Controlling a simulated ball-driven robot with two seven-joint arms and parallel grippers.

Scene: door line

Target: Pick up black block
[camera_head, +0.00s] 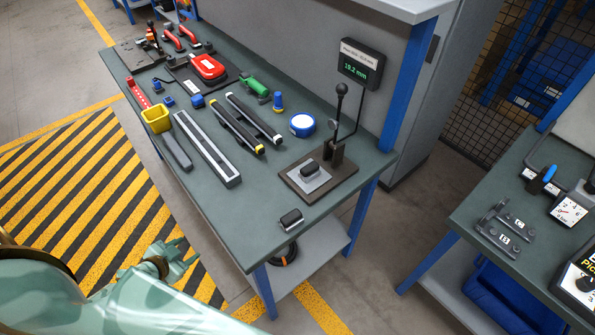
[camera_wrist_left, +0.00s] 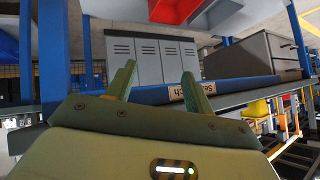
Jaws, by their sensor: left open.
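A small black block (camera_head: 291,219) with a lighter end face lies on the green-grey workbench (camera_head: 240,215) near its front right corner in the head view. A similar dark block (camera_head: 311,169) sits on the plate of the gauge stand (camera_head: 337,178), behind it. I cannot tell from the pictures which one the task means. My left gripper (camera_head: 181,250) is pale green, open and empty, off the bench's front edge and left of the nearer block. Its two fingers (camera_wrist_left: 157,85) stand apart in the left wrist view, with no block between them. My right gripper is not in view.
A blue post (camera_head: 408,70) and display (camera_head: 361,64) rise behind. A second bench (camera_head: 520,200) stands right. The bench's front right surface is mostly clear.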

